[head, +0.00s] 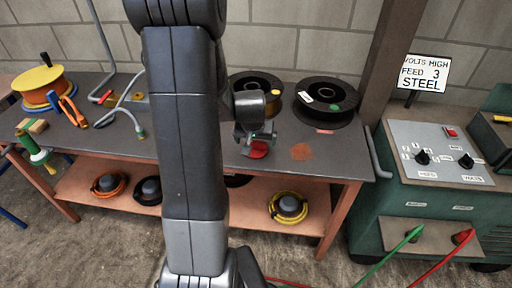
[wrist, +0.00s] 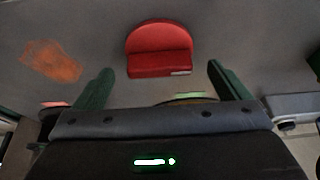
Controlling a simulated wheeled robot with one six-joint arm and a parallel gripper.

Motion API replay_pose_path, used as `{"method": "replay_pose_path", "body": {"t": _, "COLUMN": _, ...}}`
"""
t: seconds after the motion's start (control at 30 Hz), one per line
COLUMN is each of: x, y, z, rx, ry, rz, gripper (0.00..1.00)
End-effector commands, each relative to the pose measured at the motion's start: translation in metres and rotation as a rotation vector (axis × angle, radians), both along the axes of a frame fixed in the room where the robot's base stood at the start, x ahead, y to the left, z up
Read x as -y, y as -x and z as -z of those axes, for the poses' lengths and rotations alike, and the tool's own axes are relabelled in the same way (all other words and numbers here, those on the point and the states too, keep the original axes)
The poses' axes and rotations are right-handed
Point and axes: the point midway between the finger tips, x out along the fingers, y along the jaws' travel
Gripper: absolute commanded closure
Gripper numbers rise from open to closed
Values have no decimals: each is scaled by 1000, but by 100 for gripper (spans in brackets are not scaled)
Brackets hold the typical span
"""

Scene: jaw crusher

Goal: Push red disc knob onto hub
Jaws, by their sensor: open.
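The red disc knob (head: 258,150) lies on the dark grey bench top, just below my gripper. In the wrist view the knob (wrist: 160,46) is a red round-backed piece with a straight near edge and a small pale mark. My gripper (head: 255,136) is above the bench. In the wrist view its green fingers (wrist: 160,70) are spread wide, with the knob ahead of and between them, apart from both. Nothing is held. I cannot tell which part in view is the hub.
Two black spools (head: 328,98) lie behind my gripper. An orange stain (head: 302,151) marks the bench to its right. A brown post (head: 388,55) and a green machine with dials (head: 435,150) stand right. An orange clamp (head: 72,108) and yellow-topped reel (head: 42,85) sit left.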

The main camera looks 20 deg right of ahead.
Motion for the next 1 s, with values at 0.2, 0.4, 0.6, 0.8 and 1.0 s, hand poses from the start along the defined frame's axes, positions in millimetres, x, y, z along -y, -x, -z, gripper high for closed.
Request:
{"method": "replay_pose_path", "body": {"t": 0.2, "x": 4, "y": -7, "z": 19, "rx": -2, "ry": -1, "rz": 0, "gripper": 5}}
{"method": "replay_pose_path", "body": {"t": 0.4, "x": 5, "y": -9, "z": 22, "rx": 1, "ry": 0, "rz": 0, "gripper": 5}}
{"method": "replay_pose_path", "body": {"t": 0.6, "x": 5, "y": -8, "z": 22, "rx": 1, "ry": 0, "rz": 0, "gripper": 5}}
{"method": "replay_pose_path", "body": {"t": 0.8, "x": 5, "y": -8, "z": 22, "rx": 0, "ry": -1, "rz": 0, "gripper": 38}}
{"method": "replay_pose_path", "body": {"t": 1.0, "x": 5, "y": -8, "z": 21, "rx": 1, "ry": 0, "rz": -1, "gripper": 49}}
